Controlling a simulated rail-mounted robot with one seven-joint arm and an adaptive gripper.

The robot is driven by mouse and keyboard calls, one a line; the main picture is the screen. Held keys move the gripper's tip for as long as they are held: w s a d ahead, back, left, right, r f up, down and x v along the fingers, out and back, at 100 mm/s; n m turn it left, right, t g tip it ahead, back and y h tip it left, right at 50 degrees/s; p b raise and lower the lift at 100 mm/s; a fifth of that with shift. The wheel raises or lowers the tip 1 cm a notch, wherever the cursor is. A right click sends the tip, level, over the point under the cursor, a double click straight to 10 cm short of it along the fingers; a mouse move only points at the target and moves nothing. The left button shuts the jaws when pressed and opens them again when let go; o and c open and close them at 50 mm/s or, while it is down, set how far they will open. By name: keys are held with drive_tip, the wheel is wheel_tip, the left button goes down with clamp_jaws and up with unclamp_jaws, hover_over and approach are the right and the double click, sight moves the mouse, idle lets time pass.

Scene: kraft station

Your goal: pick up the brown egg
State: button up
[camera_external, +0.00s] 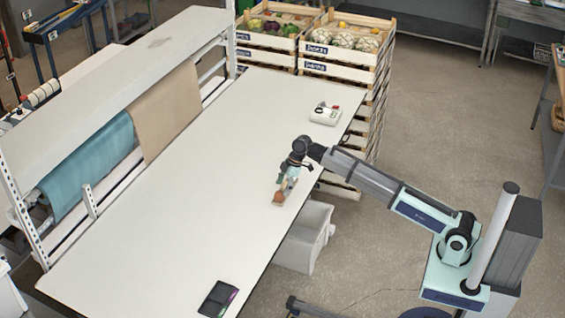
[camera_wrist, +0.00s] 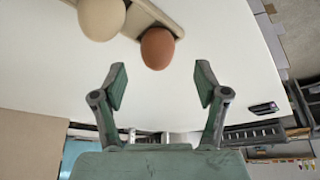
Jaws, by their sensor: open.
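The brown egg (camera_wrist: 157,48) shows in the wrist view, just beyond and between my two fingertips. A larger pale egg (camera_wrist: 101,17) is to its left, cut off by the top edge. A beige holder (camera_wrist: 160,14) lies behind the brown egg; whether the egg rests in it or beside it I cannot tell. My gripper (camera_wrist: 161,82) is open, with nothing between its fingers. In the external view my gripper (camera_external: 288,182) is low over the right side of the white table, and the brown egg (camera_external: 278,198) shows as a small brown patch by its tip.
The long white table (camera_external: 190,190) is mostly clear. A small white device (camera_external: 325,114) stands toward its far end, and a black item (camera_external: 218,299) lies near its front end. Stacked vegetable crates (camera_external: 340,70) stand beyond the far end. A grey bin (camera_external: 303,240) is below the right edge.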

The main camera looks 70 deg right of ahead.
sight(280, 193)
drive_tip(key=shift+p+x, duration=0.6)
drive_tip(key=shift+x, duration=1.55)
drive_tip(key=shift+d, duration=0.2)
drive_tip(key=c, duration=0.9)
drive_tip(key=shift+c, duration=0.2)
